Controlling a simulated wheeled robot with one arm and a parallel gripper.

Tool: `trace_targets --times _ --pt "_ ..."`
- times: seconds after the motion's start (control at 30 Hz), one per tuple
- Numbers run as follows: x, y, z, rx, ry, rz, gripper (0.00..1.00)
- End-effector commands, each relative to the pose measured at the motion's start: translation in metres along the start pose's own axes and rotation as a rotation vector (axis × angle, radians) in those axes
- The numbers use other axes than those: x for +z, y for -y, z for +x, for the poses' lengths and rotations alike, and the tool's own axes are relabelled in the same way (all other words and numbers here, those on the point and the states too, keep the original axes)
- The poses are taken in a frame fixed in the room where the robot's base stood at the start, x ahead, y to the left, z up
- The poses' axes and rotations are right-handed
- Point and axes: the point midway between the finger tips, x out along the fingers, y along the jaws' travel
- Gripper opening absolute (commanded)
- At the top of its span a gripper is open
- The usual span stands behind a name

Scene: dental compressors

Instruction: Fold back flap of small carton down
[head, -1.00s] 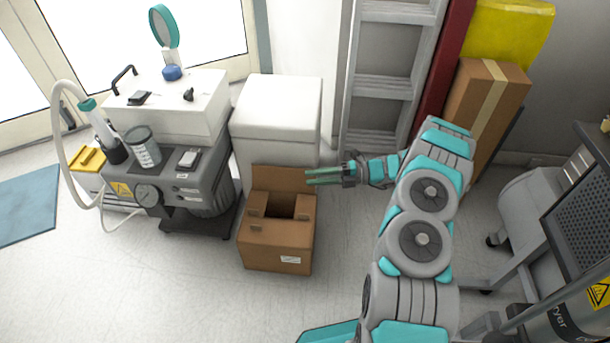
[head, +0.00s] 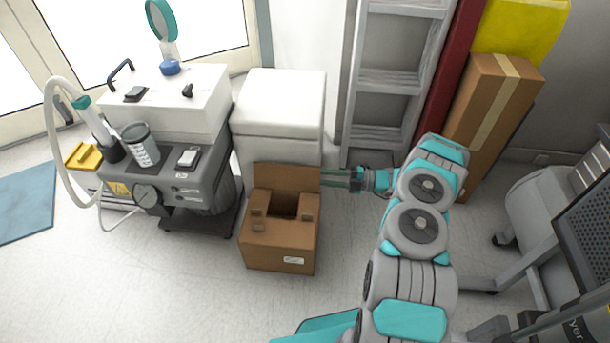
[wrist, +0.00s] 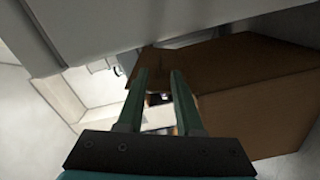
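The small carton (head: 278,243) stands on the floor in front of the white cabinet. Its back flap (head: 287,178) stands upright at the rear edge. The other flaps are folded inward, leaving a dark opening in the middle. My gripper (head: 326,178) is at the right end of the back flap; I cannot tell whether its tips are behind the flap or only beside it. The brown carton (wrist: 250,98) fills the right side of that view, close to the fingertips.
A white cabinet (head: 280,105) stands close behind the carton. A grey compressor unit (head: 190,195) is to the left. A ladder (head: 388,80) and a tall taped carton (head: 490,115) lean at the back right. The floor in front of the carton is clear.

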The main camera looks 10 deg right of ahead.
Motion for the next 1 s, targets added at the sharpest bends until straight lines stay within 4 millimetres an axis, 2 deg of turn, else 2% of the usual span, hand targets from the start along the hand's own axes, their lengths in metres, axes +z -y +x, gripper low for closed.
trace_targets --times 0.2,0.4,0.77,1.0 --pt "-0.002 0.001 0.036 0.001 -0.005 0.004 0.35" --pt "-0.001 0.001 0.057 -0.001 -0.002 0.002 0.35" --pt "-0.001 0.001 0.062 -0.001 -0.001 0.001 0.35" --pt "-0.001 0.001 0.062 -0.001 -0.001 0.001 0.08"
